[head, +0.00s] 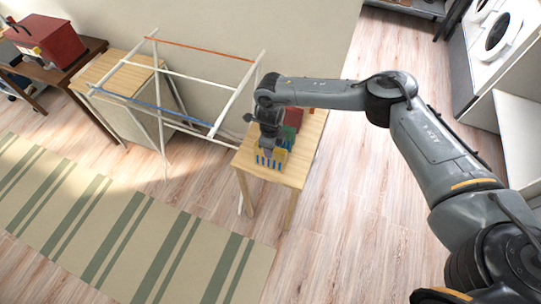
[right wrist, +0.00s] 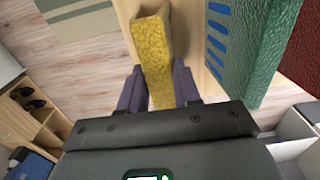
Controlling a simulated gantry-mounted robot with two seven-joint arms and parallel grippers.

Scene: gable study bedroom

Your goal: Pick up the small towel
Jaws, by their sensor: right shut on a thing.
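In the right wrist view the yellow towel (right wrist: 153,50) is seen edge-on between the two purple-grey fingers. My right gripper (head: 267,148) has come down on it from above and is shut on it. The right gripper also shows in the right wrist view (right wrist: 158,88). The towel appears still at table height; whether it touches the table is hard to tell. My left gripper is not in view.
A green folded piece (right wrist: 238,45) with blue stripes and a dark red one (right wrist: 302,50) stand beside the yellow towel. A white drying rack (head: 210,85) stands close left of the table. A striped rug (head: 110,220) lies in front; the floor on the right is clear.

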